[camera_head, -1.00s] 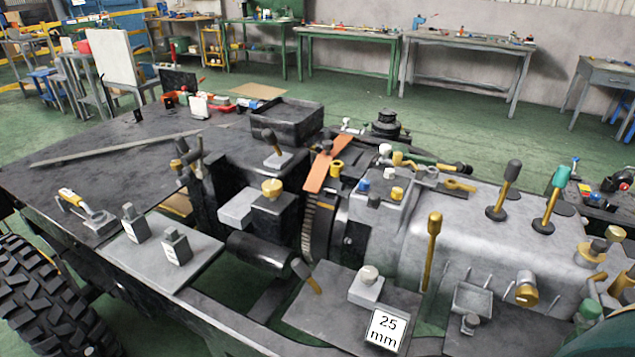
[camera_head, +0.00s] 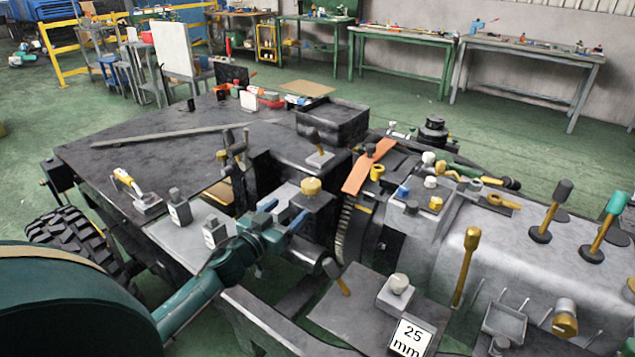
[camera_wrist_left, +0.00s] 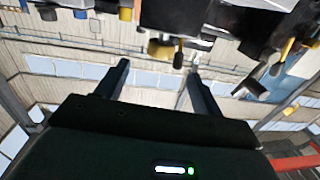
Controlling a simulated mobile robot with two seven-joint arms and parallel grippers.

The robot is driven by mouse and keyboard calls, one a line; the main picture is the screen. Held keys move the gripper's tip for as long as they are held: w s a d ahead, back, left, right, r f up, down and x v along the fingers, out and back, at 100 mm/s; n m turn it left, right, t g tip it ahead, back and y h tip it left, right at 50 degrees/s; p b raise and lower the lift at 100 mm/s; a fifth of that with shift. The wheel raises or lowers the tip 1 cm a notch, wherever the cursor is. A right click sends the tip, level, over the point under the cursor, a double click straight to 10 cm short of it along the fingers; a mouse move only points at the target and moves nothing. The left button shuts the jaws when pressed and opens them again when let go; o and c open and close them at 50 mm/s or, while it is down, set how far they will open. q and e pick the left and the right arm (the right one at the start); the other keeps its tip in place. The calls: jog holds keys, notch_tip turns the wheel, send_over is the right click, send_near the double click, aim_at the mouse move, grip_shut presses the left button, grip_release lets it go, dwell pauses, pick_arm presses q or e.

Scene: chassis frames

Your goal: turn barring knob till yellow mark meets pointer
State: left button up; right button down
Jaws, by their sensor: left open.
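A brass-yellow knob (camera_head: 311,186), which looks like the barring knob, stands on a dark block left of the toothed flywheel (camera_head: 345,228). A small yellow mark (camera_head: 363,208) shows on the wheel's rim. An orange bar (camera_head: 368,167) lies over the wheel's top; I cannot tell whether it is the pointer. My left gripper (camera_head: 283,214) is open and empty, just left of and below the knob, apart from it. In the left wrist view, a yellow knob (camera_wrist_left: 161,48), probably the same one, shows beyond the open fingertips (camera_wrist_left: 158,72). My right gripper is out of view.
Two grey blocks with posts (camera_head: 215,233) stand on a plate left of my gripper. A black tray (camera_head: 332,122) sits behind the knob. A black-handled lever (camera_head: 335,275) and a "25 mm" sign (camera_head: 411,338) are in front. Upright levers (camera_head: 467,265) stand at the right.

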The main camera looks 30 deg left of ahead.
aim_at(314, 184)
pick_arm(q)
jog(key=w, duration=1.2)
jog(key=shift+a+r+b, duration=0.15)
jog(key=shift+r+b, duration=0.05)
jog(key=shift+b, duration=0.1)
jog(key=shift+w, duration=0.7)
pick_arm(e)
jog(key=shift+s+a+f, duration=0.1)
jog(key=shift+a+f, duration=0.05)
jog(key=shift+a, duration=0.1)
pick_arm(q)
jog(key=c, duration=1)
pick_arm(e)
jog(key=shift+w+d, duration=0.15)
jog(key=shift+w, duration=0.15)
pick_arm(q)
jog(key=shift+f+n+y+b, duration=0.1)
jog(key=shift+n+y+b, duration=0.35)
jog(key=shift+y, duration=0.15)
